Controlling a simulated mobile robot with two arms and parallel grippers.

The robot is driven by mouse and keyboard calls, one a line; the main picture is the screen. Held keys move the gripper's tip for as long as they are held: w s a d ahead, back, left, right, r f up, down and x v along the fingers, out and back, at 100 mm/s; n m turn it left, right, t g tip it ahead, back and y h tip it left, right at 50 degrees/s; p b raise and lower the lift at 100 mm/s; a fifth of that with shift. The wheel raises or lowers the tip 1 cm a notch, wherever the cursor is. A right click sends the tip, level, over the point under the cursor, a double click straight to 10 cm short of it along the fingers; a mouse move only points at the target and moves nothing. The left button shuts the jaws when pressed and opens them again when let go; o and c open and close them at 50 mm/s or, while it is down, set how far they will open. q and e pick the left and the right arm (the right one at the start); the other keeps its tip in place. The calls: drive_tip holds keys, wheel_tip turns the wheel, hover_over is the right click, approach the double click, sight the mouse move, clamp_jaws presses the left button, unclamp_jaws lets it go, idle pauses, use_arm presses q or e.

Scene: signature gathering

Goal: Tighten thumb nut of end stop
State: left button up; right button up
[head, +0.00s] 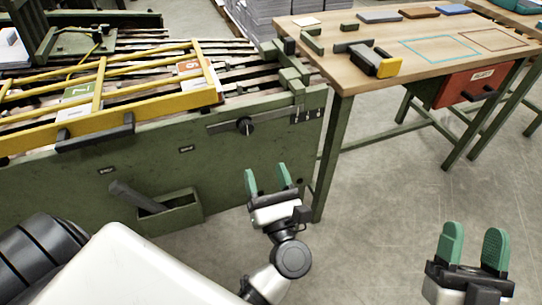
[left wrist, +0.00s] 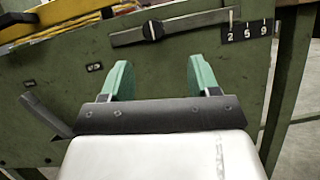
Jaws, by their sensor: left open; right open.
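The thumb nut (head: 245,126) is a small black knob with a light mark, on a slotted metal bar (head: 222,127) on the green machine's side panel. The nut also shows in the left wrist view (left wrist: 153,30), above and between my fingers. My left gripper (head: 268,172) is open and empty, in front of the panel and below the nut. In the left wrist view its green fingers (left wrist: 161,78) point up toward the panel, apart from the nut. My right gripper (head: 475,247) is open and empty over the floor at the lower right.
The green machine (head: 110,185) carries a yellow frame (head: 150,110). A lever (head: 135,197) and an open green box (head: 170,212) stick out from its panel.

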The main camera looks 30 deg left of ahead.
sight(247, 132)
use_arm(q)
drive_tip(key=w+a+r, duration=0.1)
drive_tip(key=w+a, duration=0.1)
drive_tip(key=w+a+r+n, duration=0.1)
drive_tip(key=w+a, duration=0.1)
drive_tip(key=a, duration=0.1)
drive_tip(key=w+a+r+n+g+y, duration=0.1)
drive_tip(key=w+a+r, duration=0.1)
drive_tip(key=shift+a, duration=0.35)
use_arm(e)
drive_tip(key=shift+s+d+r, duration=0.4)
drive_tip(key=shift+s+d, duration=0.1)
drive_tip(key=shift+s, duration=0.05)
use_arm(q)
drive_tip(key=shift+c, duration=0.2)
drive_tip(key=c, duration=0.9)
